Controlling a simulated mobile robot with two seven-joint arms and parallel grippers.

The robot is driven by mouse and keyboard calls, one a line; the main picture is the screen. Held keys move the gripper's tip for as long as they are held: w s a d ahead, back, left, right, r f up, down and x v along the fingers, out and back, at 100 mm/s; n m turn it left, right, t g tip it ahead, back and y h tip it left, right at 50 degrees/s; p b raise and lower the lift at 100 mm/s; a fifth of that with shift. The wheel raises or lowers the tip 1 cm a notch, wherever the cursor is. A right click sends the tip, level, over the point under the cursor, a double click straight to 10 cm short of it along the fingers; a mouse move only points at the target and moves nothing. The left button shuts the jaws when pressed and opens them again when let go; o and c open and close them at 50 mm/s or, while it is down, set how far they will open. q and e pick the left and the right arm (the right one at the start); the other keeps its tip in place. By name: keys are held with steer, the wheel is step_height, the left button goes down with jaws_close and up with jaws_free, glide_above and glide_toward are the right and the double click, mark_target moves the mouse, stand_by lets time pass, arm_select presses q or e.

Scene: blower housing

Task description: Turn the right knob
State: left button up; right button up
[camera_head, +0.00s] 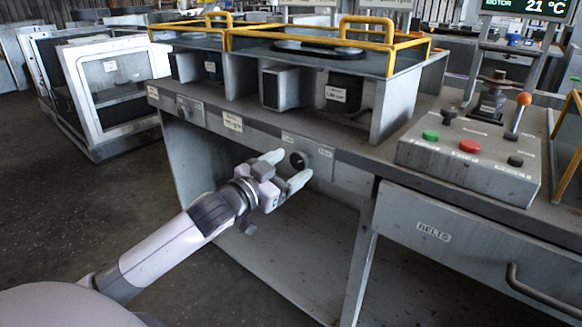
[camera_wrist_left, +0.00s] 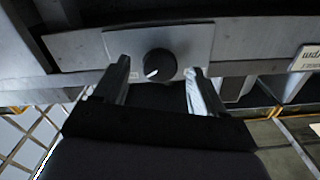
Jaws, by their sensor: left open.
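The right knob (camera_head: 299,160) is a round black knob on a grey plate on the front edge of the workbench. In the left wrist view the knob (camera_wrist_left: 160,65) shows a white pointer line toward its lower left. My left gripper (camera_head: 284,168) is open in front of the plate, its two pale fingers pointing at it. In the left wrist view the fingers (camera_wrist_left: 158,70) stand on either side of the knob, with a gap on both sides. I cannot tell whether the fingertips reach the plate. My right gripper is not in view.
Another knob (camera_head: 184,112) sits further left on the same bench edge. A control box (camera_head: 470,150) with green and red buttons and an orange-topped lever stands on the bench at right. A drawer (camera_head: 470,240) labelled BELTS is below it. Under the bench edge is an open bay.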

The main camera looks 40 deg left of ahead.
arm_select(q)
steer(key=shift+w, duration=0.6)
steer(key=c, duration=1.1)
steer(key=shift+o, duration=0.2)
steer(key=shift+r+m+p, duration=0.1)
steer(key=shift+m+p, duration=0.2)
steer(key=shift+p, duration=0.05)
